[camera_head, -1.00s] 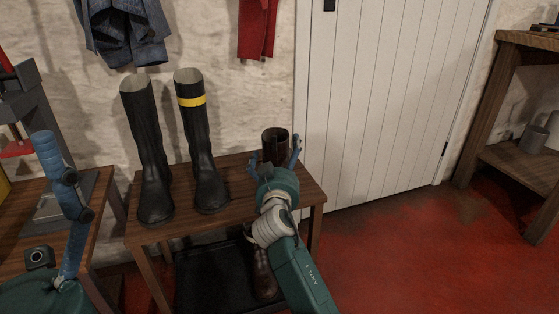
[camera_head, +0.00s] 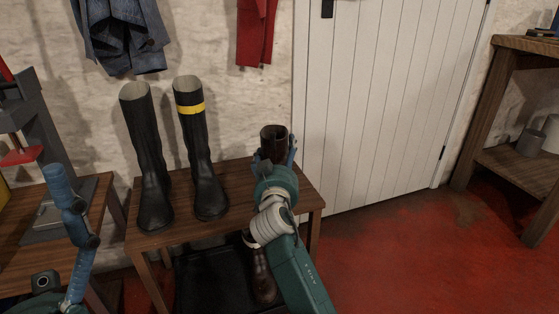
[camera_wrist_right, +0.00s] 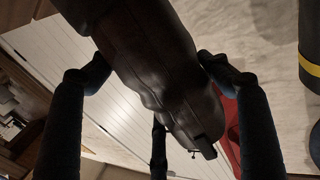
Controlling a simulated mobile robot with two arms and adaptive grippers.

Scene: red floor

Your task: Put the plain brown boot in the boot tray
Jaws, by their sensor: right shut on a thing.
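A dark brown boot (camera_head: 273,137) stands at the right end of the wooden bench (camera_head: 180,225). My right gripper (camera_head: 274,156) is shut on it and hides its lower part. In the right wrist view the boot (camera_wrist_right: 150,60) lies between the blue fingers, with no band showing on it. The black boot tray (camera_head: 210,285) is under the bench, and another brown boot (camera_head: 263,275) shows there, partly behind my right arm. My left gripper (camera_head: 62,185) is at the lower left, cut by the frame edge; its opening is unclear.
Two tall black boots, one plain (camera_head: 148,160) and one with a yellow band (camera_head: 198,150), stand on the bench left of the brown boot. A white door (camera_head: 385,100) is behind. Red floor (camera_head: 400,260) is clear at right.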

